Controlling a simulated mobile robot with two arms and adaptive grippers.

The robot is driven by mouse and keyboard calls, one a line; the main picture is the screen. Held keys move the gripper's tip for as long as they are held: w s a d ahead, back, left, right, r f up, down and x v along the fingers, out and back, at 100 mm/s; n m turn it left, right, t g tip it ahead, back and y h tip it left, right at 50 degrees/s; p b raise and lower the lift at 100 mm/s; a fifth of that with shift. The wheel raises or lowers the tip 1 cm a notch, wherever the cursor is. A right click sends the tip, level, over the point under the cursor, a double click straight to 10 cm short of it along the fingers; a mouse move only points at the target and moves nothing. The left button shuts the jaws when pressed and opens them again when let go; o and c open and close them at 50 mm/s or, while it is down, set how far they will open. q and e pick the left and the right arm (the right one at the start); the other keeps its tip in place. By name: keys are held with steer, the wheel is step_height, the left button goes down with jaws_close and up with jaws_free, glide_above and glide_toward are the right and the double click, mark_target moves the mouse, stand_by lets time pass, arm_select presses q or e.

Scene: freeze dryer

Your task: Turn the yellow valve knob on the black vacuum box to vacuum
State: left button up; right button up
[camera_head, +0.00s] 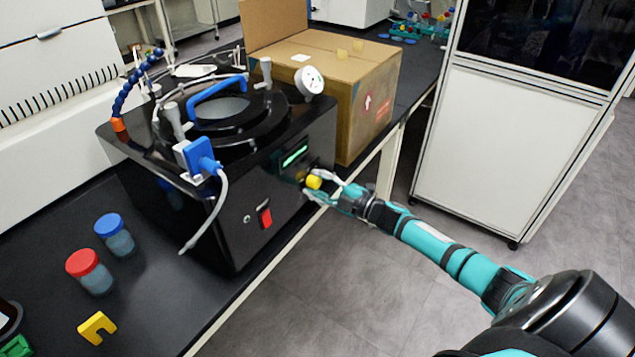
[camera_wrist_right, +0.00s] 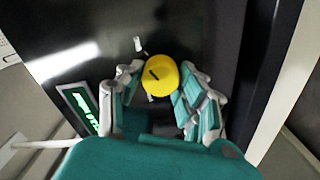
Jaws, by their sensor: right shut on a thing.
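The black vacuum box (camera_head: 232,225) stands on the dark bench, with a lit green display (camera_head: 295,154) and a red switch (camera_head: 265,218) on its front. The yellow valve knob (camera_head: 313,182) is on the front face, near its right edge. My right gripper (camera_head: 318,184) reaches it from the right and is shut on the knob. In the right wrist view the yellow knob (camera_wrist_right: 160,75) sits between the two fingers of the right gripper (camera_wrist_right: 156,88). A dark mark shows on the knob's face. A small white label is beside the knob; I cannot read it. My left gripper is not in view.
A cardboard box (camera_head: 350,95) stands right behind the black box. A blue-capped jar (camera_head: 115,235), a red-capped jar (camera_head: 90,272) and a yellow piece (camera_head: 97,327) are on the bench at left. A white cabinet (camera_head: 510,150) stands at right. The floor before the bench is clear.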

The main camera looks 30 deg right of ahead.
stand_by(0.5)
steer(key=o, duration=1.1)
steer(key=shift+o, duration=0.2)
steer(key=v, duration=1.2)
steer(key=shift+d+f, duration=0.1)
steer(key=shift+f, duration=0.1)
